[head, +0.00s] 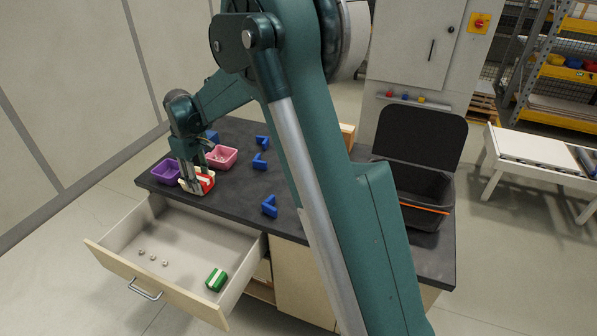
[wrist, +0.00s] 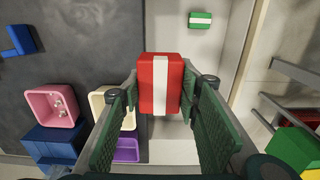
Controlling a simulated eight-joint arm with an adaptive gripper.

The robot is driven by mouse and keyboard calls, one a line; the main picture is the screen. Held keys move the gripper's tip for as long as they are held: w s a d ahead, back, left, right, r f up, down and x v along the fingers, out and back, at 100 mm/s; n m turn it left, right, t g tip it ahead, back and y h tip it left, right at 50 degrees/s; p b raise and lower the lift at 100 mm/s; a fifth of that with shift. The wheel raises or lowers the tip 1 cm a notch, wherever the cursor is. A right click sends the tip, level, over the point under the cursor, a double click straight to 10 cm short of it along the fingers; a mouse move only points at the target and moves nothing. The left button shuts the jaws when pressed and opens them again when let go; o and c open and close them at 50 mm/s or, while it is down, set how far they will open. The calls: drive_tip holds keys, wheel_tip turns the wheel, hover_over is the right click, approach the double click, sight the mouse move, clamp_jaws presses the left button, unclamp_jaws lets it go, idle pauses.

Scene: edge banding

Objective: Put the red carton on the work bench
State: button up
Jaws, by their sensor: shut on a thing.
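The red carton (wrist: 145,85), with a white stripe across it, is between the two green finger pads of my gripper (wrist: 160,100) in the wrist view. My gripper is shut on it and holds it near the bench's front edge, partly over the open drawer. In the head view the red carton (head: 207,182) shows beside my gripper (head: 195,184), in front of the cream bin (head: 186,187). The dark work bench (head: 235,195) lies behind and below. I cannot tell the exact height of the carton above the bench.
The open drawer (head: 190,245) holds a green carton (head: 216,279) and several small round parts. Purple (head: 164,171), pink (head: 222,157) and blue bins stand around the cream one. Blue angle brackets (head: 269,206) and a black lidded crate (head: 425,190) are on the bench; its middle has free room.

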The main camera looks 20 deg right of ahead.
drive_tip(key=w+d+p, duration=0.1)
drive_tip(key=w+d, duration=0.2)
drive_tip(key=d, duration=0.5)
drive_tip(key=w+d+p, duration=0.1)
drive_tip(key=w+d, duration=0.2)
drive_tip(key=d, duration=0.5)
drive_tip(key=p, duration=0.2)
hover_over(276, 184)
drive_tip(key=shift+s+a+f, duration=0.1)
drive_tip(key=shift+f, duration=2.45)
drive_tip(key=shift+f, duration=0.1)
drive_tip(key=shift+f+b, duration=0.3)
drive_tip(key=shift+f, duration=2.75)
drive_tip(key=shift+f, duration=1.9)
drive_tip(key=shift+f+b, duration=0.15)
drive_tip(key=shift+b, duration=0.15)
